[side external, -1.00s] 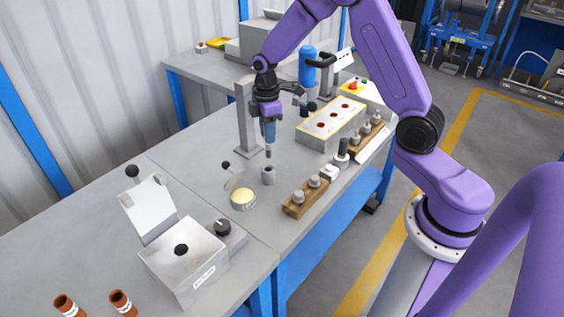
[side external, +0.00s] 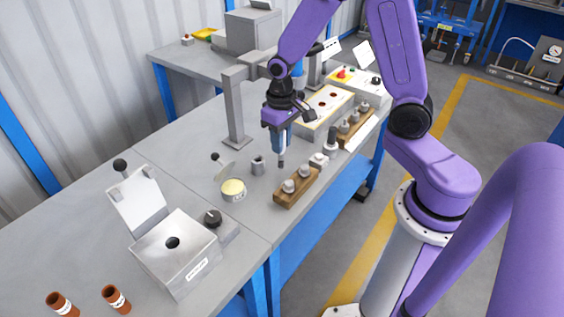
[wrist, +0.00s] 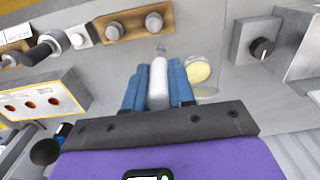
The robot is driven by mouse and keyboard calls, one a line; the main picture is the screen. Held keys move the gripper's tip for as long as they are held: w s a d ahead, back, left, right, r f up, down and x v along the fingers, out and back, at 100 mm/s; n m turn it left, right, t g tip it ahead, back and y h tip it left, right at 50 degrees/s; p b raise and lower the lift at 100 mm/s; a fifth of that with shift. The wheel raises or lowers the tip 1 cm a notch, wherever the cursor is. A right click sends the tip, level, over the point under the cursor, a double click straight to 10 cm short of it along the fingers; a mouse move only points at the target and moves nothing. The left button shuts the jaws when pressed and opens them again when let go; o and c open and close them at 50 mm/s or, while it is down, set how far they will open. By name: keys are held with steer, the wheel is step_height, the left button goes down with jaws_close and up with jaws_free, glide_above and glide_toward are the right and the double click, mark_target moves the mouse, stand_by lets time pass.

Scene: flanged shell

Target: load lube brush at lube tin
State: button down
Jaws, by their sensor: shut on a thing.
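My gripper (side external: 280,143) is shut on the lube brush, whose pale handle (wrist: 158,85) lies between the blue fingers in the wrist view. Its grey tip (wrist: 160,50) points away from the gripper; in the side view it hangs downward, apart from the bench. The lube tin (side external: 233,189) is a low round tin with a pale yellow top, left of the brush in the side view. Its lid (side external: 226,172) stands tilted open behind it. The tin also shows in the wrist view (wrist: 199,70), right of the brush.
A grey open cup (side external: 257,165) stands between tin and brush. A wooden block (side external: 297,188) with metal knobs lies near the front edge. A steel box (side external: 176,254) with raised lid is at left; a grey post (side external: 235,110) stands behind. A holed box (side external: 322,116) is at right.

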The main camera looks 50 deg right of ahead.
steer(key=w+a+f+t+y, duration=0.2)
steer(key=w+a+f, duration=0.3)
steer(key=w, duration=0.5)
steer(key=shift+w+a+f+n+y, duration=0.25)
steer(key=shift+f+y, duration=0.45)
steer(key=shift+f, duration=0.65)
steer(key=shift+f, duration=0.75)
stand_by(1.1)
steer(key=shift+s, duration=0.1)
step_height(320, 180, up, 7)
stand_by(1.0)
steer(key=shift+r, duration=0.1)
stand_by(0.4)
steer(key=s+d, duration=0.2)
steer(key=s, duration=0.1)
steer(key=s+d+r, duration=0.1)
steer(key=s, duration=0.3)
steer(key=s+d+r, duration=0.1)
steer(key=s+d, duration=0.1)
steer(key=s, duration=0.1)
steer(key=shift+s+d, duration=0.25)
steer(key=shift+d, duration=0.05)
